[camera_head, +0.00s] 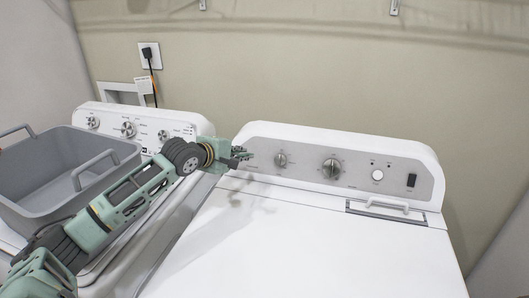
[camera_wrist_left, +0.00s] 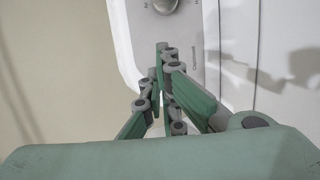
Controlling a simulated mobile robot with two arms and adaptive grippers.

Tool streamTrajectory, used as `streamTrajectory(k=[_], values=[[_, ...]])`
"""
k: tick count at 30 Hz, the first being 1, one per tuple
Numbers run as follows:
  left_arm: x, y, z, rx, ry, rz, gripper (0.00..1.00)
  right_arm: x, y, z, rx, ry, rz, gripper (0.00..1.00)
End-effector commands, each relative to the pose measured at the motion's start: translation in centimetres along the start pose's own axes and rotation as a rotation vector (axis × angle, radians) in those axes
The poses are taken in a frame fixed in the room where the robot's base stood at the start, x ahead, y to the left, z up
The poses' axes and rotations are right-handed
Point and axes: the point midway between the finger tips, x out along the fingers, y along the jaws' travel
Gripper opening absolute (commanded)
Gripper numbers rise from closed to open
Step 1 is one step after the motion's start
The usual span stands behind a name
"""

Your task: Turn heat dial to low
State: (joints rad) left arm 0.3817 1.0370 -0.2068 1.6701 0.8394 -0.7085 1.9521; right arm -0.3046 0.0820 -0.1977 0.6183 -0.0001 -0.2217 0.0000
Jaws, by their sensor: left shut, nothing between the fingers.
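I cannot read which one sets heat. My left gripper (camera_head: 246,154) is shut and empty at the panel's left end, to the left of the smaller dial and apart from it. In the left wrist view the shut fingertips (camera_wrist_left: 165,50) point at the panel (camera_wrist_left: 196,70), with one dial (camera_wrist_left: 165,5) cut off at the top edge. My right gripper is not in view.
A washer with its own dials (camera_head: 128,129) stands at the left. A grey basket (camera_head: 75,165) with raised handles sits on it, beside my left arm. The dryer's white top (camera_head: 320,245) is clear. A wall outlet (camera_head: 150,55) with a plugged cord is behind.

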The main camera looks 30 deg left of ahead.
Motion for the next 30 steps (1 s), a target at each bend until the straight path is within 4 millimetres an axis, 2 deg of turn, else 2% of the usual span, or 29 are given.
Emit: streamTrajectory(k=[6,13,15,20,30], values=[[4.1,0.3,0.0,-0.004,0.001,0.002,0.0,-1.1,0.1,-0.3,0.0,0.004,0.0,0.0],[7.7,0.3,0.0,0.001,0.001,0.002,0.0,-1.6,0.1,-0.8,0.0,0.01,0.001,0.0],[7.8,0.5,1.4,0.004,-0.003,0.002,0.0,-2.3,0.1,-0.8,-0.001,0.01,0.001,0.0],[8.3,0.3,3.2,0.004,-0.001,0.002,0.0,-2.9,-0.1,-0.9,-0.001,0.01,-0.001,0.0],[8.5,0.1,3.9,0.004,0.001,0.002,0.0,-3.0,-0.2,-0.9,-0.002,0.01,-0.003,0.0]])
